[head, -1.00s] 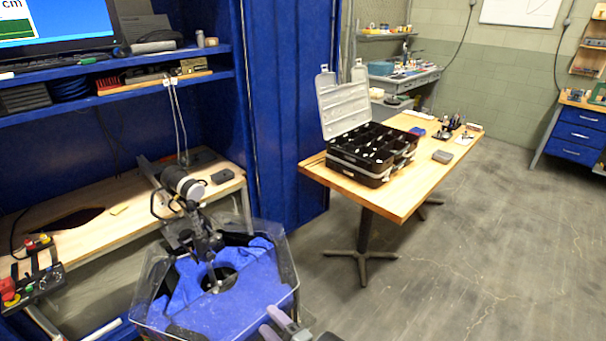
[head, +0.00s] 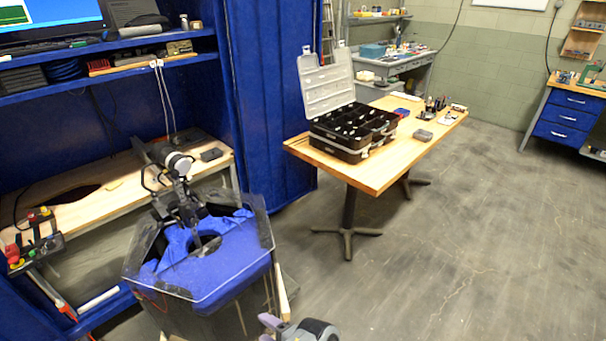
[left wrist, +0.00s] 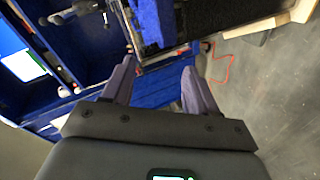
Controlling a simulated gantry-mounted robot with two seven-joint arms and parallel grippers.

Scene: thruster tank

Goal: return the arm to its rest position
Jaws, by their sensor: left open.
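My left gripper (head: 272,324) shows at the bottom edge of the head view, low in front of the thruster tank. In the left wrist view its two purple-grey fingers (left wrist: 160,72) stand apart, with nothing seen between them. The rest of my left arm is mostly cut off by the frame. The tank (head: 205,285) is many-sided, with clear upper walls and a blue inside. A dark thruster mount (head: 188,207) reaches down into it. My right gripper is in neither view.
A wooden table (head: 385,180) with an open black case (head: 350,140) stands to the right of the tank. A workbench (head: 100,200) with a red-button control box (head: 35,240) is at the left. Bare floor (head: 470,250) lies at the right.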

